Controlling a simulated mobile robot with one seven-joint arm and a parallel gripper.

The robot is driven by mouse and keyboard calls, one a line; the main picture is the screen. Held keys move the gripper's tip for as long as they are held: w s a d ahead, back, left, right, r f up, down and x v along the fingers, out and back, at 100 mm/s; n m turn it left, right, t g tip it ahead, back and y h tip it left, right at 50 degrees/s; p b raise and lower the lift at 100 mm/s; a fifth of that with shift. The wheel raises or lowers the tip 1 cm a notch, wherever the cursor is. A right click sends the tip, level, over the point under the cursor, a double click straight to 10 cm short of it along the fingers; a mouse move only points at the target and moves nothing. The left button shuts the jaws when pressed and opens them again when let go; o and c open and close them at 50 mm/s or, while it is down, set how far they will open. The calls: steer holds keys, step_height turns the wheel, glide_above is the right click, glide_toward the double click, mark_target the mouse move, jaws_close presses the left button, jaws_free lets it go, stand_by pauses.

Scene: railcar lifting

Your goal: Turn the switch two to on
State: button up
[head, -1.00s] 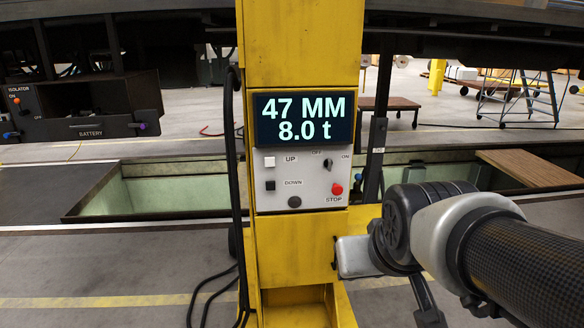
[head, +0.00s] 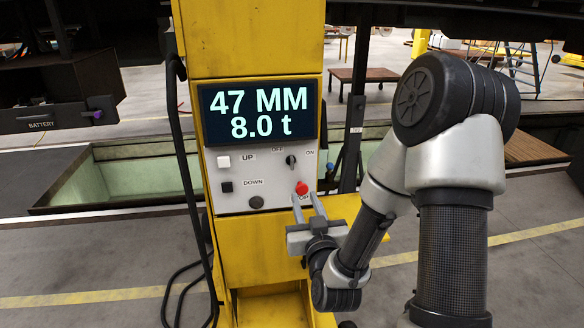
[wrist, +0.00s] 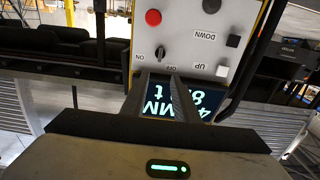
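A small black rotary switch (head: 291,161) sits on the light grey control panel (head: 230,204) of the yellow column, with OFF at its upper left and ON at its right. Its handle looks roughly upright; its exact setting is too small to tell. No "two" label is readable. My gripper (head: 307,198) is in front of the panel's lower right, below the switch and close to the red STOP button (head: 302,188). Its fingers are apart with nothing between them. In the wrist view, which is upside down, the switch (wrist: 160,53) lies just beyond the fingertips (wrist: 158,78).
A display (head: 258,113) above the panel reads 47 MM and 8.0 t. UP (head: 223,161) and DOWN (head: 226,187) buttons and a dark round knob (head: 256,202) share the panel. A black cable (head: 187,160) runs down the column's left side. A battery box (head: 60,95) stands left.

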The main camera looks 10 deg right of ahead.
steer(key=w+b, duration=0.1)
steer(key=b, duration=0.1)
glide_toward(293, 165)
steer(key=w+p, duration=0.1)
steer(key=w, duration=0.7)
steer(key=shift+w+r, duration=0.1)
steer(key=shift+w, duration=0.05)
jaws_close()
